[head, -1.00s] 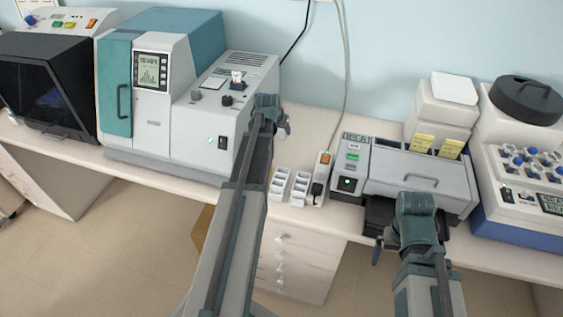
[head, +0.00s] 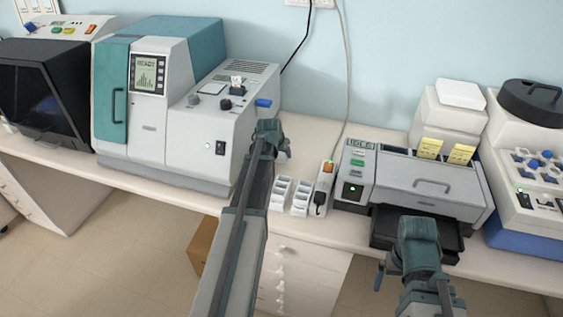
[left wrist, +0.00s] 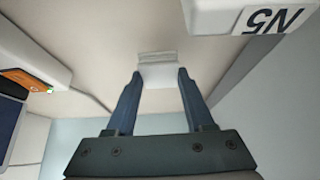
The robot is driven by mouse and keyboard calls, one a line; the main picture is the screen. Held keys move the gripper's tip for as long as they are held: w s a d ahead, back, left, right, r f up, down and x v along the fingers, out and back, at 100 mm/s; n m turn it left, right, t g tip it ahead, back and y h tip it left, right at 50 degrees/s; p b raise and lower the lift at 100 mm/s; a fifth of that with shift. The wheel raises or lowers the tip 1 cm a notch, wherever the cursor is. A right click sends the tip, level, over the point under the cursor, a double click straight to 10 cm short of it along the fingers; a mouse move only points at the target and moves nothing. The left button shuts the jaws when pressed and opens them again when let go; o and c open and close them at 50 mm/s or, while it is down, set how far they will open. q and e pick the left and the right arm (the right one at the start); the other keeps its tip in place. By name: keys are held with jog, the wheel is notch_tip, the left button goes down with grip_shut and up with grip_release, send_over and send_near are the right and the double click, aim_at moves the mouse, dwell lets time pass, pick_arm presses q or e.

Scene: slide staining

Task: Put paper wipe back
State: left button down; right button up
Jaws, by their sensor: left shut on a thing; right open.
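A small white folded piece, which looks like the paper wipe (left wrist: 157,73), sits between the two fingertips of my left gripper (left wrist: 157,80) in the left wrist view. The left gripper is shut on it, over the pale bench. In the head view my left gripper (head: 270,133) is beside the front right corner of the grey and teal machine, and its fingers and the wipe are largely hidden by the arm. My right gripper (head: 412,262) is open in front of the grey slide machine (head: 428,185); its fingers are mostly hidden.
Small white trays (head: 291,193) and a power strip with an orange switch (head: 328,168) are on the bench right of my left gripper. The grey and teal machine (head: 180,85) has a blue knob (head: 263,103) close by. A black tray (head: 385,232) juts out near my right gripper.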

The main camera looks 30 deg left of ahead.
pick_arm(q)
jog(key=shift+f+b, duration=0.7)
jog(key=shift+f, duration=0.5)
pick_arm(e)
jog(key=shift+f, duration=1.2)
jog(key=shift+f, duration=0.1)
pick_arm(q)
jog(key=shift+f, duration=0.2)
jog(key=shift+c, duration=1.4)
grip_release()
jog(key=shift+r, duration=0.1)
jog(key=shift+r, duration=0.15)
jog(key=shift+s+r+p, duration=0.3)
jog(key=shift+r+p, duration=0.25)
jog(key=p+v, duration=0.9)
jog(key=v, duration=0.1)
jog(key=shift+s+d+r, duration=0.15)
jog(key=shift+s+r, duration=0.1)
jog(key=shift+r, duration=0.05)
pick_arm(e)
notch_tip(320, 180, up, 10)
